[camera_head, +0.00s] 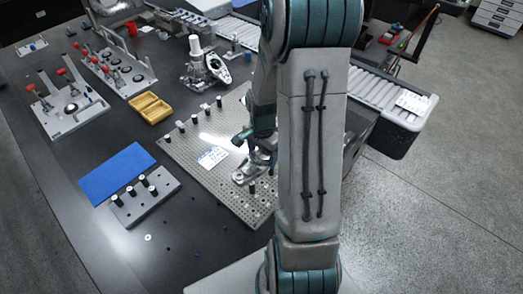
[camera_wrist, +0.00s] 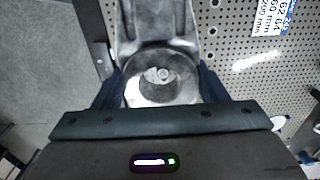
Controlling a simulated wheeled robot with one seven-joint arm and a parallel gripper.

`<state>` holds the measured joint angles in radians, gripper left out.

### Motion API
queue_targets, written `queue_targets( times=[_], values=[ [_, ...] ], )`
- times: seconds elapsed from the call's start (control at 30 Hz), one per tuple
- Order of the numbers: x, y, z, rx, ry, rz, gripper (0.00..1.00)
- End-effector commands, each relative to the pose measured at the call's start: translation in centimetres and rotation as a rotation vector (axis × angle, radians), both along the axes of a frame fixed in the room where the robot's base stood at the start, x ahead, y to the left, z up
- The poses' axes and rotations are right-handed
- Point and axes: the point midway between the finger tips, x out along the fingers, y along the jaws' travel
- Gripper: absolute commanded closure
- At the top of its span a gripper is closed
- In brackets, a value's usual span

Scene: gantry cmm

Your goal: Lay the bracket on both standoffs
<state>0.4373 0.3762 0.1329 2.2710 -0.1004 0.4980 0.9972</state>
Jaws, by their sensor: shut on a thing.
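My gripper (camera_head: 258,160) is shut on the bracket (camera_wrist: 160,50), a grey metal piece with a round ring end between the fingers in the wrist view. In the head view the bracket (camera_head: 248,174) is low over the right part of the perforated plate (camera_head: 215,178). My arm hides part of it. Through the ring hole a small round pale top shows; I cannot tell whether it is a standoff or whether the bracket touches it. A short dark post (camera_head: 252,188) stands just in front of the bracket. Which posts are the two standoffs is unclear.
Several dark posts with pale tops line the plate's back left edge, and a label (camera_head: 213,157) lies on it. A grey block with posts (camera_head: 145,198), a blue mat (camera_head: 116,173) and a yellow tray (camera_head: 150,108) are to the left. Clamp fixtures stand behind.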

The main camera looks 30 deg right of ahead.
Motion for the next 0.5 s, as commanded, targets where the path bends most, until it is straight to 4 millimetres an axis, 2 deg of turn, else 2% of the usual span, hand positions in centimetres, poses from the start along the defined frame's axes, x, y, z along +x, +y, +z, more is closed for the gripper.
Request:
queue_targets(
  times=[0.5],
  values=[
    [0.0, 0.0, -3.5, 0.000, -0.001, 0.002, 0.74]
  ],
)
